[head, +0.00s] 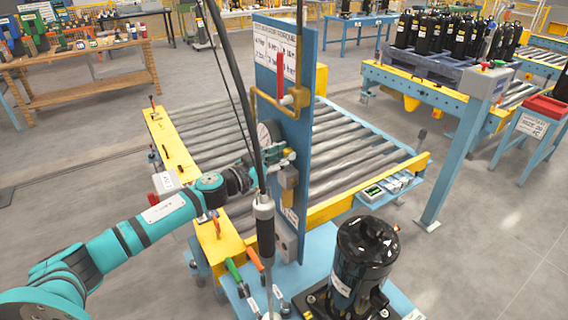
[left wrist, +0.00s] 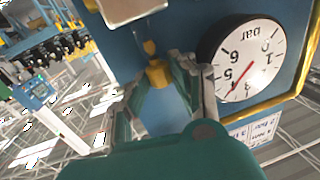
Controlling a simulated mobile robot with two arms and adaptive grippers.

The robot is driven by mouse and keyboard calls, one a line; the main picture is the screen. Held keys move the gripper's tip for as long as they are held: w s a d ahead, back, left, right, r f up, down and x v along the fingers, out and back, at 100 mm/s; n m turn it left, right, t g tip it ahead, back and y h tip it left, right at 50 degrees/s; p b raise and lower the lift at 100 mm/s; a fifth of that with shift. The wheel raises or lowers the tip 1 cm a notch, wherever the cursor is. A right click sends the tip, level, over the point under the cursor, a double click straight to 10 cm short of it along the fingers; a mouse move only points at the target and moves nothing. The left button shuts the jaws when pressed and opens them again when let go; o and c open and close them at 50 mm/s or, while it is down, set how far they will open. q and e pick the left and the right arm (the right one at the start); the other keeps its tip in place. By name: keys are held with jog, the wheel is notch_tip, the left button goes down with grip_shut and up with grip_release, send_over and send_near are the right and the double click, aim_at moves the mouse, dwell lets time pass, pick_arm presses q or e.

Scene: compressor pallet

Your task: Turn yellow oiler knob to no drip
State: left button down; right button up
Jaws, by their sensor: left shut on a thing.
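The yellow oiler knob (left wrist: 158,75) is small and shows in the left wrist view, between the fingers of my left gripper (left wrist: 163,82), against the blue panel (left wrist: 125,45). The fingers are closed on its sides. In the head view my left gripper (head: 277,160) reaches in from the left to the fittings on the upright blue panel (head: 310,140). I cannot make out the knob there, behind the fingers and fittings. A round pressure gauge (left wrist: 248,62) is right beside the gripper. My right gripper is not in view.
A hanging tool (head: 265,225) and its cables cross in front of the panel. A black compressor (head: 364,262) stands at the lower right. A roller conveyor (head: 365,150) lies behind the panel. Brass piping (head: 268,102) runs above the gripper.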

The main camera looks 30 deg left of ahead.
pick_arm(q)
jog(key=shift+w+a+m+g+h, duration=0.15)
jog(key=shift+m+g+h, duration=0.4)
jog(key=shift+h, duration=0.3)
jog(key=shift+s+a+m+g+h, duration=0.1)
jog(key=shift+m+g+h, duration=0.25)
jog(key=shift+m+h, duration=0.4)
jog(key=shift+h, duration=0.4)
jog(key=c, duration=1.1)
grip_release()
jog(key=shift+d, duration=0.1)
jog(key=v, duration=0.8)
jog(key=shift+r, duration=0.1)
